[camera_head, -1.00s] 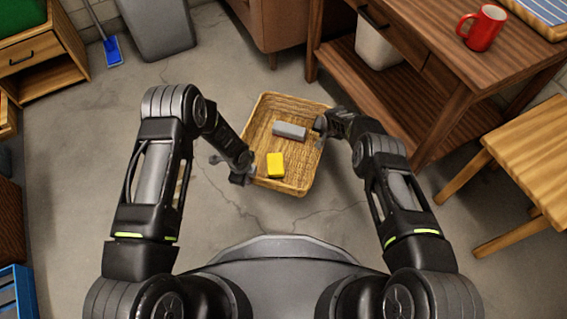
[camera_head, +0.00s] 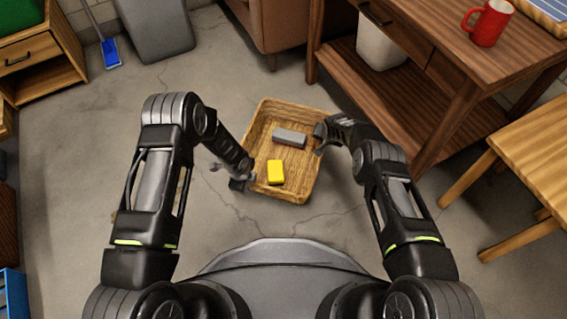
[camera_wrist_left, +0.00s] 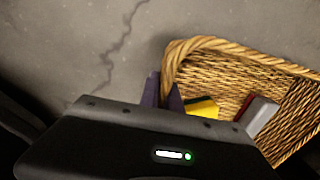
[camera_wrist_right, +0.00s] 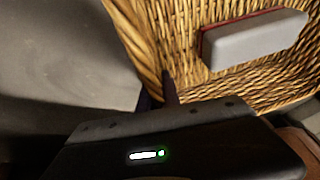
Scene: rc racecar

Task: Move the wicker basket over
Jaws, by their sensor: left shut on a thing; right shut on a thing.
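The wicker basket (camera_head: 262,128) is a shallow rectangular tan tray in front of me, between my two arms in the head view. It holds a grey block (camera_head: 289,137) and a yellow block (camera_head: 275,172). My left gripper (camera_head: 246,178) is shut on the basket's left rim; the left wrist view shows its fingers at the wicker edge (camera_wrist_left: 215,45). My right gripper (camera_head: 320,140) is shut on the opposite rim; in the right wrist view its fingers (camera_wrist_right: 162,95) straddle the wicker wall. The fingertips are partly hidden by the wrists and rim.
A wooden workbench (camera_head: 400,110) with a red mug (camera_head: 487,22) stands to the right, with a wooden stool (camera_head: 520,160) nearer. A grey bin (camera_head: 155,28), blue dustpan (camera_head: 110,52) and wooden cabinet (camera_head: 45,75) are at the left. Concrete floor around the basket is clear.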

